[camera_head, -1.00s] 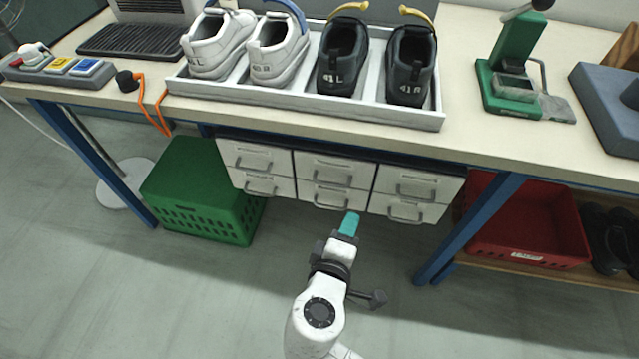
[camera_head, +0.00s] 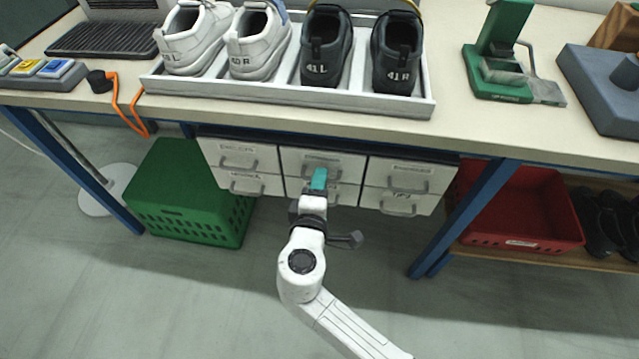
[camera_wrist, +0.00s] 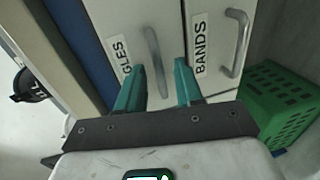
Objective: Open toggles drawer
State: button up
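The toggles drawer (camera_wrist: 118,18) shows in the wrist view, its label partly hidden so that only "GLES" reads. Its front looks flush with the drawer beside it. Its upright-looking bar handle (camera_wrist: 152,55) lies ahead of my gripper (camera_wrist: 159,65), between the directions of the two teal fingers. The fingers are apart with nothing between them that I can tell is gripped. In the head view, my gripper (camera_head: 319,177) is in front of the middle drawer column, at the upper drawer (camera_head: 345,161). The fingers hide part of its handle there.
The bands drawer (camera_wrist: 205,25) is directly below the toggles drawer. More drawers flank the middle column. A green crate (camera_head: 180,215) stands on the floor to the left. A blue table leg (camera_head: 470,215) and a red bin (camera_head: 530,215) are to the right. A shoe tray (camera_head: 290,101) sits above.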

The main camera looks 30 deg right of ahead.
jog(key=shift+w+d, duration=0.1)
jog(key=shift+w, duration=0.05)
grip_shut()
dwell(0.4)
jog(key=shift+f, duration=0.1)
dwell(0.9)
